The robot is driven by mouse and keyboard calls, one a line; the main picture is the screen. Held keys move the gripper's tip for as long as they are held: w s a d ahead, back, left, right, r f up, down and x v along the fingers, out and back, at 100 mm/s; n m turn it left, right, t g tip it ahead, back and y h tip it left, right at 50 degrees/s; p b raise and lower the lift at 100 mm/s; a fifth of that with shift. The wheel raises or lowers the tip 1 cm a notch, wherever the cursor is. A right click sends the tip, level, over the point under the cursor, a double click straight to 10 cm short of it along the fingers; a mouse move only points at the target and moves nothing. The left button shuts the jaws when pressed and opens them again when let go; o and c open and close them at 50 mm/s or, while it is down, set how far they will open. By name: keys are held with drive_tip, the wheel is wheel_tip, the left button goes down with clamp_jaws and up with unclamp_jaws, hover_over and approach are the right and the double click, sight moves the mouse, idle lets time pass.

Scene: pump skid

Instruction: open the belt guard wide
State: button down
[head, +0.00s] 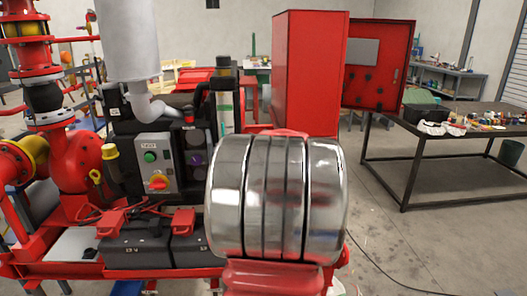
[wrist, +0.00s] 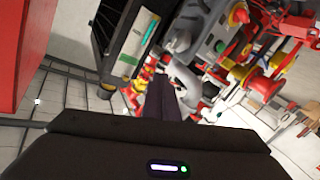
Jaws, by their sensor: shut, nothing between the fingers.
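My gripper (wrist: 160,82) shows in the wrist view as dark fingers closed together in the middle, with nothing between them. It points toward the pump skid, which appears tilted there. In the head view my gripper does not show. I cannot make out the belt guard for certain in either view. The skid's engine side, with a grey control box (head: 155,165) with a green button and a red-yellow switch, is left of centre in the head view.
A tall red cabinet (head: 305,70) with a red panel (head: 378,65) beside it stands behind. Red pipework (head: 85,165) and two dark batteries (head: 148,243) are at left.

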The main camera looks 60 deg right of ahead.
drive_tip(key=w+a+m+g, duration=0.1)
drive_tip(key=w+a+g, duration=0.15)
drive_tip(key=a, duration=0.95)
drive_tip(key=w+a+m+g, duration=0.15)
drive_tip(key=w+a, duration=0.25)
drive_tip(key=a, duration=0.9)
drive_tip(key=s+a+f+n+g+y, duration=0.1)
drive_tip(key=s+a+f, duration=0.3)
drive_tip(key=a, duration=0.6)
drive_tip(key=s+a+f+n+g+y, duration=0.1)
drive_tip(key=s+a+f+g+y, duration=0.1)
drive_tip(key=s+a+f+y, duration=0.2)
drive_tip(key=s+a+f+n+g+y, duration=0.2)
drive_tip(key=s+a+f, duration=0.3)
drive_tip(key=s+a, duration=0.4)
drive_tip(key=a+y, duration=0.1)
drive_tip(key=a, duration=0.6)
drive_tip(key=shift+s+a+f+g, duration=0.3)
drive_tip(key=shift+s+a+f, duration=0.05)
drive_tip(key=shift+s+d, duration=0.1)
